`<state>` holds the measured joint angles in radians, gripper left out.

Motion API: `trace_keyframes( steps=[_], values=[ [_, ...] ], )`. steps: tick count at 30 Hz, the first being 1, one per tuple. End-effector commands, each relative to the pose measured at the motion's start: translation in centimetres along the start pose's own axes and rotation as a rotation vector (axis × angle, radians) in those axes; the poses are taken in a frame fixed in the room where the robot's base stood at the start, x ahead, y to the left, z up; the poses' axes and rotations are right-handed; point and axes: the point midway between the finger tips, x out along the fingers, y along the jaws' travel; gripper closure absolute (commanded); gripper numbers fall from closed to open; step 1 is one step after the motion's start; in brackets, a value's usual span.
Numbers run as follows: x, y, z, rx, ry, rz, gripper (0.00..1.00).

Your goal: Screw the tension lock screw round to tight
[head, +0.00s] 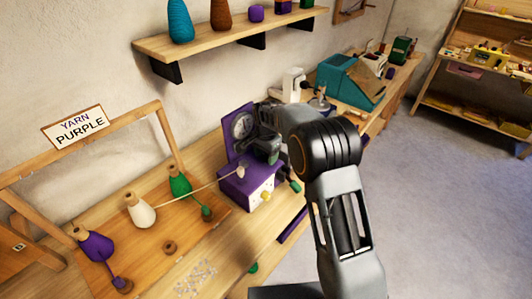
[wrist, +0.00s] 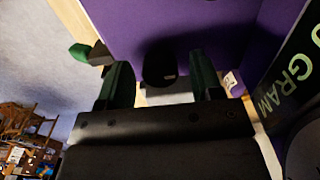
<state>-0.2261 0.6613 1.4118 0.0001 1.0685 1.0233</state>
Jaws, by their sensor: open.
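A purple tension device (head: 232,190) with a round dial (head: 242,125) stands on the bench. My gripper (head: 262,154) is at its upper part, just right of the dial. In the wrist view, a dark round knob (wrist: 159,66), seemingly the tension lock screw, shows against the purple panel (wrist: 200,22). My gripper (wrist: 161,80) is open, with one finger on each side of the knob and visible gaps to it. I cannot tell whether either finger touches it. In the head view my gripper hides the knob.
The device has a pale front with a yellow knob (head: 265,196) and a green handle (head: 295,186) at its right. A pale thread runs from a white knob (head: 241,171) towards the yarn cones (head: 139,211). A shelf (head: 225,38) hangs above. Floor (head: 445,200) at right is clear.

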Motion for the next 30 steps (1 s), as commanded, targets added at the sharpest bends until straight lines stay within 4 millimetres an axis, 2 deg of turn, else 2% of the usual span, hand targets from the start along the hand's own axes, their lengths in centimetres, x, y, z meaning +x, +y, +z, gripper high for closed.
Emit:
trace_keyframes(
  steps=[5, 15, 21, 30],
  values=[
    [-1.3, -0.1, 0.0, 0.0, 0.002, -0.003, 0.4],
    [-8.1, -0.1, 0.0, 0.0, 0.003, -0.004, 0.4],
    [-11.4, 0.0, 0.0, 0.0, 0.002, -0.003, 0.4],
    [-13.7, 0.0, 0.0, 0.0, 0.001, -0.001, 0.4]
  ],
)
